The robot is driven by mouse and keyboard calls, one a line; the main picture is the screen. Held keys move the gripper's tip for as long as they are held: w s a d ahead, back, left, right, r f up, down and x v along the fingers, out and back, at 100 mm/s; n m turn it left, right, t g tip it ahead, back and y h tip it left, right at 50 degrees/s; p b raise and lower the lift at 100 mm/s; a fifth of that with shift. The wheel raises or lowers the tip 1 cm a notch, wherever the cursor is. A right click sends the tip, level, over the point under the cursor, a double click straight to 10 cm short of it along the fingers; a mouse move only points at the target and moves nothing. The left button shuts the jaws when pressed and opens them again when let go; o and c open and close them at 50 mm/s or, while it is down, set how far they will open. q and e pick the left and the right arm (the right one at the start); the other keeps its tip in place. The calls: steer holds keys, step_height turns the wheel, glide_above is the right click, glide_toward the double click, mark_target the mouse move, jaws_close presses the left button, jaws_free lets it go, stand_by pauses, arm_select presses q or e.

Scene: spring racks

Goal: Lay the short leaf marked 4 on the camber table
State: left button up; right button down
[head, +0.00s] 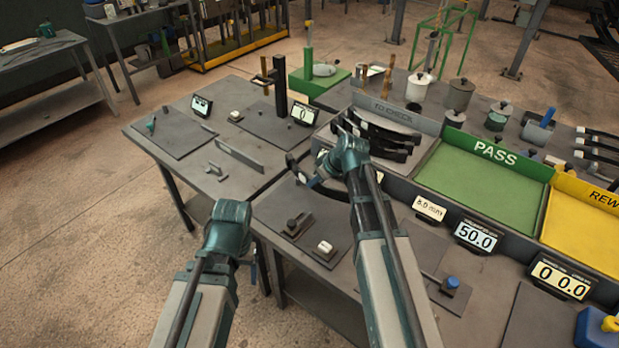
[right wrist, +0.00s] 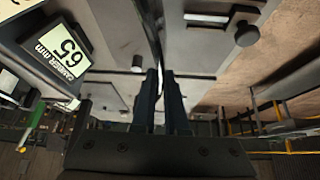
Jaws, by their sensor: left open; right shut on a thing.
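My right gripper (head: 316,181) is over the front bench, left of the TO CHECK tray; its fingers also show in the right wrist view (right wrist: 163,85). It is shut on a thin dark leaf (head: 296,168), which shows edge-on beyond the fingertips in the right wrist view (right wrist: 153,38). Its mark cannot be read. A display marked CAMBER mm (right wrist: 60,50) stands at the left of that view, beside a grey plate (right wrist: 110,20) with small fittings under the leaf. Whether the leaf touches the plate I cannot tell. My left gripper (head: 253,266) is open and empty, low before the bench edge.
The TO CHECK tray (head: 395,112) holds several dark leaves (head: 375,140). Right of it are the green PASS tray (head: 480,185) and yellow REWORK tray (head: 590,225). Displays (head: 476,237) line the front. A second bench (head: 200,150) with plates and a stand adjoins on the left.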

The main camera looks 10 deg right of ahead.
steer(key=shift+f, duration=0.15)
step_height(320, 180, down, 8)
steer(key=b, duration=0.8)
steer(key=shift+f, duration=0.1)
steer(key=shift+w+d, duration=0.4)
steer(key=shift+d, duration=0.05)
stand_by(2.0)
steer(key=c, duration=0.9)
jaws_free()
steer(key=shift+o, duration=0.5)
steer(key=shift+b, duration=0.3)
steer(key=o, duration=0.4)
